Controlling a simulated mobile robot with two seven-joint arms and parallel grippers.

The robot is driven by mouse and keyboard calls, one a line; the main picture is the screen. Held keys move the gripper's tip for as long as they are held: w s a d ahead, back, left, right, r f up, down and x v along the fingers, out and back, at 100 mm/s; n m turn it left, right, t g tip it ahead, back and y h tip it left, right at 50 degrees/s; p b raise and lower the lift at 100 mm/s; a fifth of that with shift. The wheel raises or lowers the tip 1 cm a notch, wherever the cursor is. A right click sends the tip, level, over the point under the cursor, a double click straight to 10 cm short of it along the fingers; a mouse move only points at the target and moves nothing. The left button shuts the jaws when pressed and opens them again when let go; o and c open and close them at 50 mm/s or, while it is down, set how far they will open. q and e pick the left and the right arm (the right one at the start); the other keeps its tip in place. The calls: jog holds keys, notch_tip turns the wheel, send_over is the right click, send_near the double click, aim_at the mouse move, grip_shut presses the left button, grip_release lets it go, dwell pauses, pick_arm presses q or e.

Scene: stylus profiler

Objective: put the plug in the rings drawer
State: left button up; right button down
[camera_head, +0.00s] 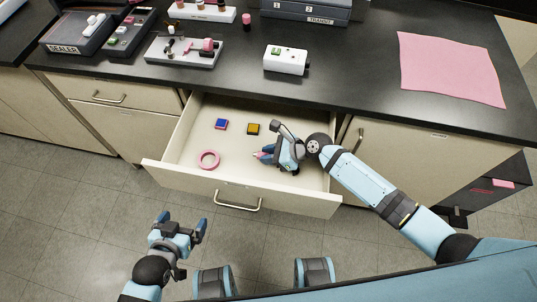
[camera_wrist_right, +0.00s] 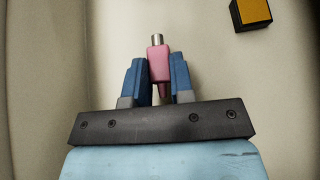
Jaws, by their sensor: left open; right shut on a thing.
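The drawer (camera_head: 240,196) is pulled open below the counter and holds a pink ring (camera_head: 208,160). My right gripper (camera_head: 263,154) reaches down into the right part of the drawer. In the right wrist view my right gripper (camera_wrist_right: 160,85) is shut on a pink plug (camera_wrist_right: 159,62) with a metal tip, its blue fingers on either side. Whether the plug touches the drawer floor I cannot tell. In the head view the plug is mostly hidden by the gripper. My left gripper (camera_head: 180,225) is open and empty, over the floor in front of the drawer.
A blue block (camera_head: 221,124) and a yellow-topped block (camera_head: 253,129) lie in the drawer; the yellow one also shows in the right wrist view (camera_wrist_right: 254,12). On the counter are a white box (camera_head: 286,60), a grey tray with pink parts (camera_head: 184,52) and a pink mat (camera_head: 450,68).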

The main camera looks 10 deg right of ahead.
jog(key=shift+f, duration=0.55)
jog(key=c, duration=1)
grip_release()
jog(key=shift+r, duration=0.15)
jog(key=v, duration=0.6)
jog(key=p+v, duration=0.1)
jog(key=v, duration=0.5)
jog(key=shift+r, duration=0.45)
jog(key=shift+r, duration=0.1)
